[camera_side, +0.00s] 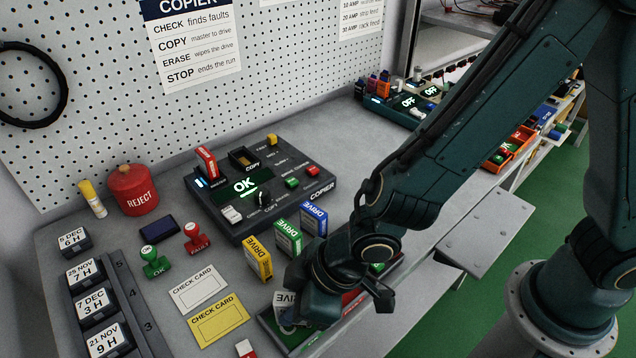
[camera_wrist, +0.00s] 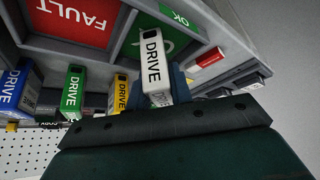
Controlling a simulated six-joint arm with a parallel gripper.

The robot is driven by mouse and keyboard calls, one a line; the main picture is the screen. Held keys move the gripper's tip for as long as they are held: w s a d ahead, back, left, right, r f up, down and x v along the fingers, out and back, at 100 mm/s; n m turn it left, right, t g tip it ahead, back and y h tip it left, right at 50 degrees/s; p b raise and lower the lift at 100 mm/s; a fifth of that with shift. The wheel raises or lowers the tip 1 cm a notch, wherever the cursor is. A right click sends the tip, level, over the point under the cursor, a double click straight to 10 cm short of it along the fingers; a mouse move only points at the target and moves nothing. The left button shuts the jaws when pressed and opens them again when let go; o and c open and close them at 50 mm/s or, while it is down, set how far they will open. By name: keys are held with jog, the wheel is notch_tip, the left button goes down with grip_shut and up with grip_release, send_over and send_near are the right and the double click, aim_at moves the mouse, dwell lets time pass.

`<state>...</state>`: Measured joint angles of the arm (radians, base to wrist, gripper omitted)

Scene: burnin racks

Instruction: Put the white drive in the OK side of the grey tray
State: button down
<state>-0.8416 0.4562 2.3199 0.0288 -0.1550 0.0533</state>
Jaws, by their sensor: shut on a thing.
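The white drive (camera_wrist: 153,58) is upright between the fingers of my gripper (camera_wrist: 165,92), its DRIVE label facing the wrist camera. In the side view the white drive (camera_side: 287,300) is partly hidden by my gripper (camera_side: 300,312), which is shut on it. The grey tray (camera_side: 318,338) lies at the front edge of the bench. Its green OK side (camera_wrist: 133,45) is beside the drive in the wrist view, and its red FAULT side (camera_wrist: 75,22) is to the left. The drive is over or at the OK side; I cannot tell whether it touches the floor.
Yellow (camera_side: 258,259), green (camera_side: 288,238) and blue (camera_side: 314,219) drives stand in a row behind the tray. The copier (camera_side: 262,185) is behind them, with a red drive (camera_side: 207,161) in it.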

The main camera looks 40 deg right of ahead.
jog(key=shift+f, duration=0.15)
jog(key=c, duration=1.3)
grip_release()
jog(key=shift+o, duration=0.2)
jog(key=shift+v, duration=0.8)
jog(key=v, duration=1)
jog(key=shift+r, duration=0.3)
